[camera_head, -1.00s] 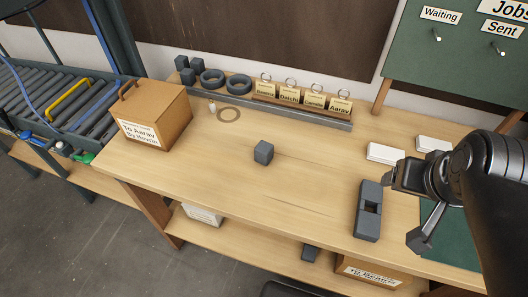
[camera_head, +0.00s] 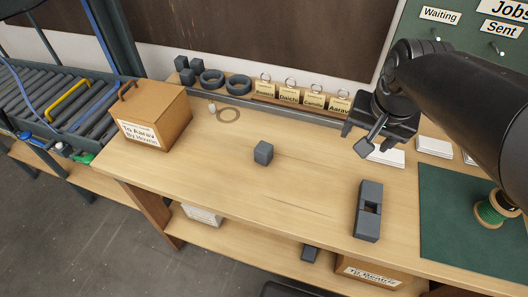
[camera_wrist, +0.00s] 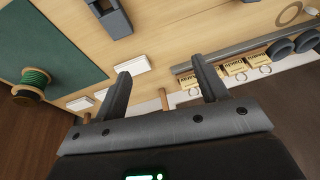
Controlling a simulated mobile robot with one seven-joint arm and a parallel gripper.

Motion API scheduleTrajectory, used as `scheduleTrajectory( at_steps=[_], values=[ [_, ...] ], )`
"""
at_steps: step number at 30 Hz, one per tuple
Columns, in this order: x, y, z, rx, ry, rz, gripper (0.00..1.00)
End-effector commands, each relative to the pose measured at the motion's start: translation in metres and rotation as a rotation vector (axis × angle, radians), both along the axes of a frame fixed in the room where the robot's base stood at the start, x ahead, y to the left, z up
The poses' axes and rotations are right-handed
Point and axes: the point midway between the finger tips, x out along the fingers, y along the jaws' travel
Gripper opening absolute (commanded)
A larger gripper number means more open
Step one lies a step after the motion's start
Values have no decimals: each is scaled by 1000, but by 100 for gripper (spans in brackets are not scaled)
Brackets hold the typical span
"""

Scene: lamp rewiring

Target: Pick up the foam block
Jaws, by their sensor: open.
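A dark grey cube (camera_head: 263,152), which looks like the foam block, stands alone on the middle of the wooden bench (camera_head: 215,165). My gripper (camera_head: 362,137) is open and empty above the back right of the bench, to the right of the cube and well apart from it. In the wrist view my gripper (camera_wrist: 160,73) shows two spread fingers with nothing between them. The cube is not in the wrist view.
A slotted dark block (camera_head: 369,195) lies front right, beside a green mat (camera_head: 450,225) with a green wire spool (camera_head: 490,210). White cards (camera_head: 386,155) lie at the back right. A cardboard box (camera_head: 155,112) stands left. Dark rings (camera_head: 238,84) and name tags line the back.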

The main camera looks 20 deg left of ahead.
Motion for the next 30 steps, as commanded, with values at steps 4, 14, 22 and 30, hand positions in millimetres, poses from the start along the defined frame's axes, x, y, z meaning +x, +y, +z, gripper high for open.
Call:
scheduleTrajectory(
  at_steps=[4,14,22,30],
  values=[
    [27,45,-14,7,74,-14,66],
    [63,156,-65,-13,215,-69,66],
    [67,227,-109,-47,286,-112,66],
    [66,242,-136,-58,303,-126,66]
  ],
)
